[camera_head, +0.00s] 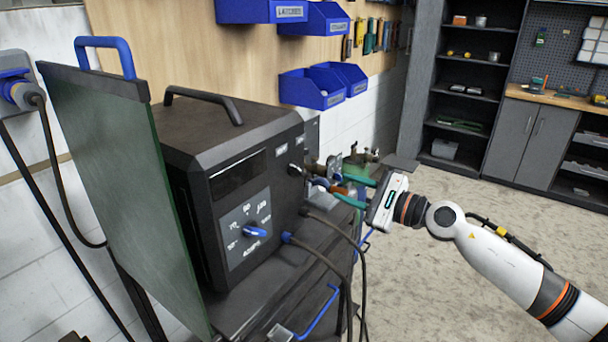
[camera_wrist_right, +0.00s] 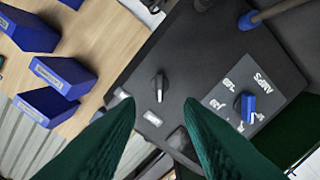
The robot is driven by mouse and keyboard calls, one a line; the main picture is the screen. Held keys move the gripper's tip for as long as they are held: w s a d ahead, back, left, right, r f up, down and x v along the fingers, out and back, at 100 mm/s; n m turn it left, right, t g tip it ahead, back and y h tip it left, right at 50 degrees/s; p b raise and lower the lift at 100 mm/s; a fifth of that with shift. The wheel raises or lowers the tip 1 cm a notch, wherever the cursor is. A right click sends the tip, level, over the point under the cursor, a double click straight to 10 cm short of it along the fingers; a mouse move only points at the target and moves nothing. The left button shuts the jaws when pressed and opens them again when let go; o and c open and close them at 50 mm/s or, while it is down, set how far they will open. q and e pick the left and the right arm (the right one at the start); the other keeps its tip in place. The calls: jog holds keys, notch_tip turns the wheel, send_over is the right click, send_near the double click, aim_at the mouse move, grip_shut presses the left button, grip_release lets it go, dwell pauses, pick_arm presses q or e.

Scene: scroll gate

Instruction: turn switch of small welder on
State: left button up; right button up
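The small welder (camera_head: 240,150) is a black box with a top handle, left of centre in the head view. Its front has a dial panel with a blue knob (camera_head: 255,232); this knob also shows in the right wrist view (camera_wrist_right: 246,106). A black switch (camera_wrist_right: 158,88) with a pale label beside it stands out from the front in the right wrist view. My right gripper (camera_wrist_right: 158,108) is open, its two green fingers spread either side of the switch's line, apparently not touching it. In the head view the right gripper (camera_head: 333,186) points at the welder's front from the right. My left gripper is not in view.
A dark green screen (camera_head: 125,190) stands left of the welder. Cables (camera_head: 320,250) hang from its front. Blue bins (camera_head: 312,88) are on the wall behind. Shelves (camera_head: 465,90) and a workbench are at the far right, with open floor before them.

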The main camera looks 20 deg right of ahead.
aim_at(303, 173)
jog(key=p+x, duration=0.3)
jog(key=x, duration=0.7)
jog(key=shift+w+a+r+p, duration=0.1)
jog(key=shift+w+a+p, duration=0.1)
jog(key=shift+p, duration=0.2)
jog(key=shift+w+a, duration=0.35)
jog(key=shift+w, duration=0.15)
grip_shut()
